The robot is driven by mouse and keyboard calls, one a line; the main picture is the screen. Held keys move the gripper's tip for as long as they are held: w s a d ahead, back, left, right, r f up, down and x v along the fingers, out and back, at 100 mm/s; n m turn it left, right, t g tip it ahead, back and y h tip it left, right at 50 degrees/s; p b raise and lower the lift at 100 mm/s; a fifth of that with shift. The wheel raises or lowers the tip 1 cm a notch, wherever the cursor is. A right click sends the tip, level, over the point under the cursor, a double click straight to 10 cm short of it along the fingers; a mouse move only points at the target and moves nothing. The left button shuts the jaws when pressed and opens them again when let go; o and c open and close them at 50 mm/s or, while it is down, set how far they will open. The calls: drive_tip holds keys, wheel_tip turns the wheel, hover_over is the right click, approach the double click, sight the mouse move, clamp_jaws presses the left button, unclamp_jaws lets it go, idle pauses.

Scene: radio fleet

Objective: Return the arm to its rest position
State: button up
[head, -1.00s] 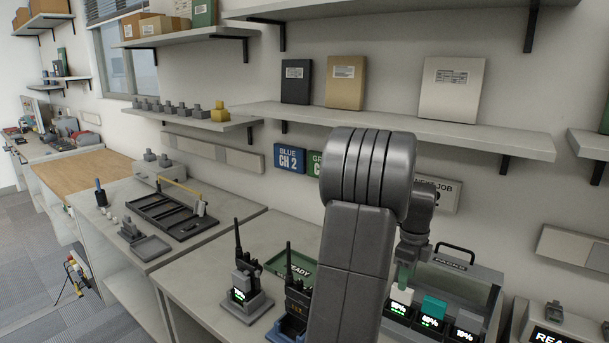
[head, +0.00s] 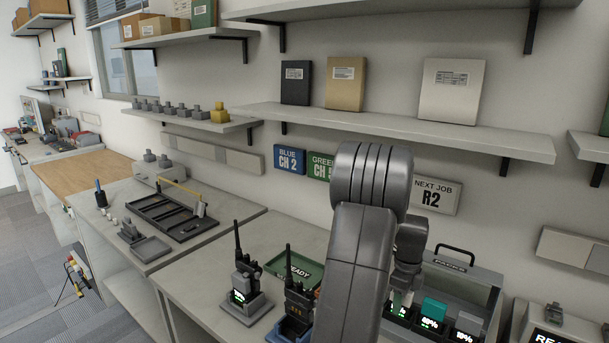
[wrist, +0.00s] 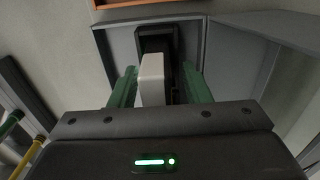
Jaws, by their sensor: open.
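My arm (head: 365,240) rises in front of the bench in the head view, bent at the elbow. My gripper (wrist: 160,82) shows in the wrist view with its two green fingers spread apart. A pale block (wrist: 152,78) stands between the fingers, in front of a black upright part; whether the fingers touch it I cannot tell. In the head view the gripper is mostly hidden behind my arm, over the left part of the charger (head: 480,282). A teal block (head: 433,309) sits in the charger's middle bay, above a lit percentage display.
Two radios stand left of my arm, one in a grey cradle (head: 247,307) and one in a blue cradle (head: 290,329). A green READY tray (head: 296,270) lies behind them. A shelf (head: 400,130) runs along the wall. A black tray (head: 170,216) lies further left.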

wheel_tip(320, 180, up, 9)
drive_tip(key=shift+r, duration=0.1)
wheel_tip(320, 180, down, 11)
drive_tip(key=shift+s+r, duration=0.1)
drive_tip(key=shift+r, duration=0.1)
drive_tip(key=r, duration=1.4)
drive_tip(key=shift+s, duration=0.4)
